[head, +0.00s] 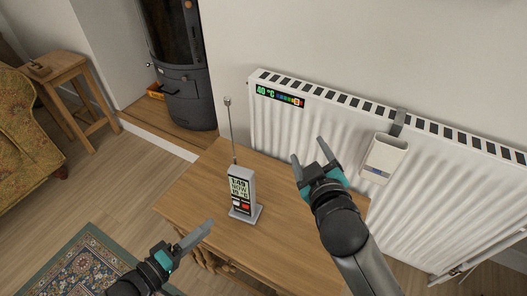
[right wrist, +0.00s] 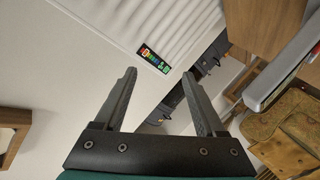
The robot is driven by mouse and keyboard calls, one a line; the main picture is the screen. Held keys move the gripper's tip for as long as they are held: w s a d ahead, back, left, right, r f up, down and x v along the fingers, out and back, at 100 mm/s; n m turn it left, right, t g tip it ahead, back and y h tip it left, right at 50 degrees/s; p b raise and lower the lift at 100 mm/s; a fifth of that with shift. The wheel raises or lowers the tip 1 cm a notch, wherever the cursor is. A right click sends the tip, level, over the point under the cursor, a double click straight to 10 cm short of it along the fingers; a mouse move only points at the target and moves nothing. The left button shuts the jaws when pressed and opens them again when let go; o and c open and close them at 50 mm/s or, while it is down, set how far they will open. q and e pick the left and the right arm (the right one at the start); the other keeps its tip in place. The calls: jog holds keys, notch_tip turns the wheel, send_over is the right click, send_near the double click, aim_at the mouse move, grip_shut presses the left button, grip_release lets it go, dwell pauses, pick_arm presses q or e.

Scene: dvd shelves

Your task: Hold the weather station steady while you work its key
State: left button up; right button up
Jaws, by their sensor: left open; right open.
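The weather station (head: 241,192) is a small grey upright unit with a screen, keys below it and a thin antenna rising at its back left. It stands on a wooden table (head: 280,240). In the head view my left gripper (head: 196,238) is open and empty, to the left of and nearer than the station. My right gripper (head: 311,153) is open and empty, to the right of the station and in front of the radiator. In the right wrist view its two fingers (right wrist: 163,100) stand wide apart with nothing between them.
A white radiator (head: 330,120) runs along the wall behind the table, with a temperature strip (head: 280,96) and a white hanging box (head: 384,158) on it. A dark stove (head: 180,80), a wooden stool (head: 75,67) and a patterned armchair (head: 25,130) are at the left.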

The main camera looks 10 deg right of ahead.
jog(key=w+a+r+n+t+y, duration=0.2)
jog(key=w+a+r+n+t, duration=0.15)
jog(key=r, duration=0.45)
notch_tip(320, 180, up, 11)
jog(key=n+y, duration=1.2)
jog(key=n, duration=0.2)
send_over(243, 184)
jog(key=d, duration=0.1)
jog(key=s+a+n+g+y, duration=0.3)
jog(key=a+n+g+y, duration=0.35)
jog(key=n+g, duration=0.4)
notch_tip(243, 184, down, 9)
jog(key=s+a+n+g+h, duration=0.25)
jog(key=n+g+h, duration=0.4)
jog(key=n, duration=0.45)
jog(key=w+d+f+n+h, duration=0.1)
jog(key=w+d+f+h, duration=0.1)
jog(key=d+f+h, duration=0.4)
jog(key=w+d+f+n+h, duration=0.1)
jog(key=w+d+f+h, duration=0.2)
jog(key=d, duration=0.4)
jog(key=shift+t+h, duration=0.35)
jog(key=shift+h, duration=0.05)
jog(key=x, duration=1.3)
jog(key=shift+s+a+f, duration=0.1)
jog(key=shift+a+f, duration=0.05)
jog(key=shift+a, duration=0.1)
